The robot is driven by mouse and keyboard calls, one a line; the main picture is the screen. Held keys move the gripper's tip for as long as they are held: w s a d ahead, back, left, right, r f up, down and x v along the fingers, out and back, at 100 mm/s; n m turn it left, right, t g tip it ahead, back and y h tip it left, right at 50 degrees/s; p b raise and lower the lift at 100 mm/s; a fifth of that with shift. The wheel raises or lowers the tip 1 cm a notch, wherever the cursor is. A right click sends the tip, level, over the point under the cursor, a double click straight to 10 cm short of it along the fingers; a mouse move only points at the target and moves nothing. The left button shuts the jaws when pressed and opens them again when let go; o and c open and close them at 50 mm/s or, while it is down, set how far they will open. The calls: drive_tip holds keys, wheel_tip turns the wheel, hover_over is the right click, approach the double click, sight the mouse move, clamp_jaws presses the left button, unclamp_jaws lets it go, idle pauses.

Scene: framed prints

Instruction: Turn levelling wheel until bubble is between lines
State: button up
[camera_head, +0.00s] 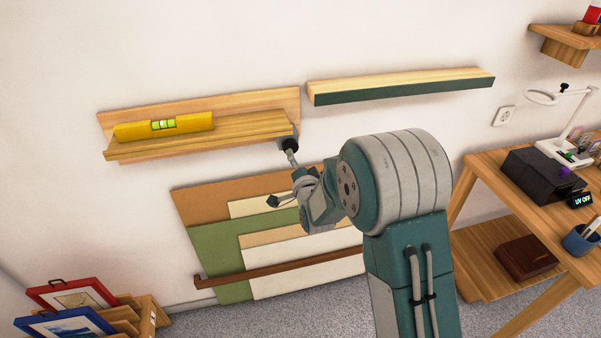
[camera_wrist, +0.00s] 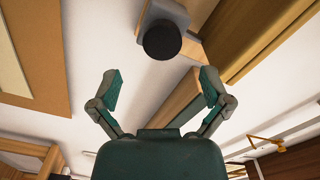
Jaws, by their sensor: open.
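The yellow spirit level (camera_head: 163,126) lies on the left wooden shelf (camera_head: 215,130), which is fixed to the wall. Its green vial (camera_head: 163,125) shows, but the bubble's place between the lines is too small to tell. The dark levelling wheel (camera_head: 290,145) sits on a grey mount at the shelf's right end. In the wrist view the round black wheel (camera_wrist: 162,40) is ahead of my gripper (camera_wrist: 158,90). The fingers are spread, empty and apart from the wheel. In the head view my gripper (camera_head: 291,158) is just below the wheel, at the shelf's right end.
A second wall shelf (camera_head: 400,86) is to the right, with a gap between the shelves. Coloured boards (camera_head: 220,245) lean against the wall below. Framed prints (camera_head: 75,294) stand at lower left. A wooden workbench (camera_head: 487,170) with a black box (camera_head: 543,172) is at right.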

drive_tip(key=v, duration=0.5)
drive_tip(key=shift+s, duration=0.1)
idle(0.7)
drive_tip(key=s+d+r+n+g+h, duration=0.3)
drive_tip(key=s+d+r+n+g, duration=0.15)
drive_tip(key=s+d+r, duration=0.5)
drive_tip(key=s+d+r+n+g+h, duration=0.1)
drive_tip(key=s+d+n+g, duration=0.1)
drive_tip(key=s, duration=1)
drive_tip(key=s+d+r+n+g+h, duration=0.1)
drive_tip(key=s+d+n+g, duration=0.2)
drive_tip(key=s, duration=0.8)
drive_tip(key=shift+s+d+g, duration=0.4)
drive_tip(key=shift+d+g, duration=0.7)
drive_tip(key=shift+g, duration=0.05)
